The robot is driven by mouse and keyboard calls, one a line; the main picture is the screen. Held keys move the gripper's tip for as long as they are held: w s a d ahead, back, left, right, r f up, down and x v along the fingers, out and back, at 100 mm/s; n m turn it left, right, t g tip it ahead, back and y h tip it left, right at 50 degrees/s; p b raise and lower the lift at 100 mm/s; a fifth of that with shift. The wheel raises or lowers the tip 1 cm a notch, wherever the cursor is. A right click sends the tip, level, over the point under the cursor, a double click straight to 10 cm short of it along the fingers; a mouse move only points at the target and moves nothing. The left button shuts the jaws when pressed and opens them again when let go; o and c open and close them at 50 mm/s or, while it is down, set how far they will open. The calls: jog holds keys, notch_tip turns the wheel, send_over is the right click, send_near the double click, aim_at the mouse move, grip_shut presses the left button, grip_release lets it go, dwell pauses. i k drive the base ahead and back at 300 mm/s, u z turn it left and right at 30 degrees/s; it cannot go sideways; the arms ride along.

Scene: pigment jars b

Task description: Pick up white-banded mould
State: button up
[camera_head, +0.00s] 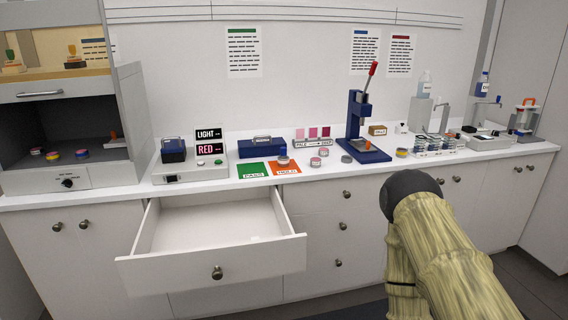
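I cannot make out for certain which item is the white-banded mould. Small round pieces stand on the counter: one (283,160) on the orange HOLD card, pinkish ones (315,161) and (323,151) right of it, and a dark grey one (346,159) beside the blue press. More small round coloured pieces (82,154) sit inside the open cabinet at the left. Any bands are too small to read. My arm, in a bamboo-like covering, rises at the lower right with a dark rounded joint. My gripper is not visible.
A white drawer (216,270) stands open, apparently empty, jutting out below the counter (230,185). A blue lever press (362,125) stands mid-counter. A green PASS card (253,170), racked pots (435,145) and bottles (483,84) also occupy the counter.

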aim_at(282, 162)
jog(key=k, duration=0.65)
jog(key=u, duration=1)
jog(key=i, duration=1.8)
jog(key=z, duration=0.8)
